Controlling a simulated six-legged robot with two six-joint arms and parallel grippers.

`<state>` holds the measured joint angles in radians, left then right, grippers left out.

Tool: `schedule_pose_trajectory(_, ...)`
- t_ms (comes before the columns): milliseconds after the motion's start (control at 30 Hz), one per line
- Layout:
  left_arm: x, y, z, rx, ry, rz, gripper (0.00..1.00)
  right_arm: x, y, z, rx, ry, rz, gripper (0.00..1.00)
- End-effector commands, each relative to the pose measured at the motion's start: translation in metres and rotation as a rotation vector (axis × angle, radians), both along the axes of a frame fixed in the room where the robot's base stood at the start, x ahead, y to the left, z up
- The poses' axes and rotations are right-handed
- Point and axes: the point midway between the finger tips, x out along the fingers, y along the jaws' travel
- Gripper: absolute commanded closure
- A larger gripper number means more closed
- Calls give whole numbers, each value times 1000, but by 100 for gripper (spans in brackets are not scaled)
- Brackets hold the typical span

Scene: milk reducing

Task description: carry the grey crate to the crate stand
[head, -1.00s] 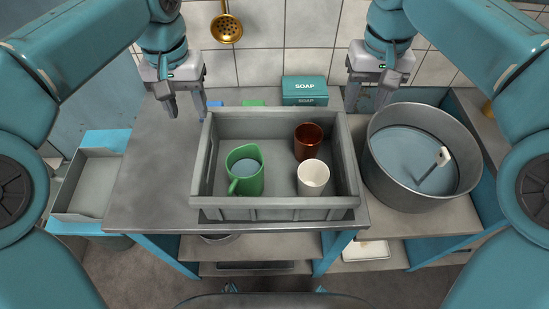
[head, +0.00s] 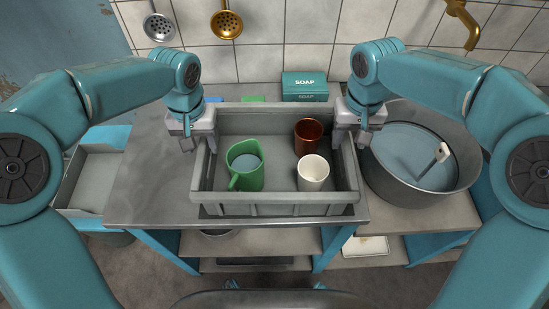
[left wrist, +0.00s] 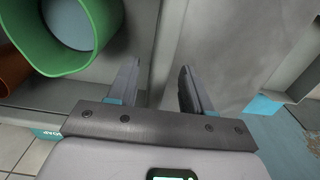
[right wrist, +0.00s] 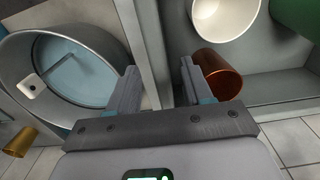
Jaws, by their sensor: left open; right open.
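The grey crate (head: 275,204) stands on the counter, holding a green mug (head: 244,170), a brown cup (head: 308,136) and a white cup (head: 313,172). My left gripper (head: 197,146) is open at the crate's left wall; in the left wrist view its fingers (left wrist: 158,80) appear on either side of that wall. My right gripper (head: 350,138) is open at the right wall; in the right wrist view its fingers (right wrist: 158,82) also appear on either side of the wall. A low blue-edged stand with a grey tray-like top (head: 88,180), possibly the crate stand, is at the left.
A large round metal pot (head: 415,185) of bluish liquid stands close to the crate's right side. A teal soap box (head: 304,87) is behind the crate. The counter (head: 150,180) left of the crate is clear. Ladles hang on the tiled wall.

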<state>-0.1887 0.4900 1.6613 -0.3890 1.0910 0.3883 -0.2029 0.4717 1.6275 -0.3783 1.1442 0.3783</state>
Motion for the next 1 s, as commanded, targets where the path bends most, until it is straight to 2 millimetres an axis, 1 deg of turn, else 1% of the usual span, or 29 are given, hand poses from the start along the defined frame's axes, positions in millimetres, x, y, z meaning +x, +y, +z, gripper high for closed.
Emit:
schedule_pose_trajectory(33, -1, 0, -8, 1, 4, 0, 50, -1, 0, -8, 0, 3, 0, 50)
schedule_pose_trajectory(100, 0, 0, -18, 2, 4, -1, 50, 0, 0, -17, 0, 3, -1, 50)
schedule_pose_trajectory(200, 0, 0, -26, 1, 1, -1, 50, 0, 0, -26, 0, 2, -1, 50)
schedule_pose_trajectory(333, 0, 0, -31, 0, 0, -1, 50, 0, 0, -31, 0, 1, 0, 50)
schedule_pose_trajectory(600, 0, 0, -32, 0, 0, -1, 50, 0, 0, -31, 0, 0, 0, 50)
schedule_pose_trajectory(667, 0, 0, -32, 0, 0, -1, 70, 0, 0, -31, 0, 0, 0, 70)
schedule_pose_trajectory(700, 0, 0, -32, 0, 0, -1, 83, 0, 0, -31, 0, 0, 0, 83)
schedule_pose_trajectory(733, 0, 0, -31, 0, 0, -1, 92, 0, 0, -31, 0, 0, 0, 92)
schedule_pose_trajectory(767, 0, 0, -31, 0, 0, -1, 100, 0, 0, -31, 0, 0, 0, 100)
schedule_pose_trajectory(1000, 0, 0, -31, 0, 0, -1, 100, 0, 0, -31, 0, 0, 0, 100)
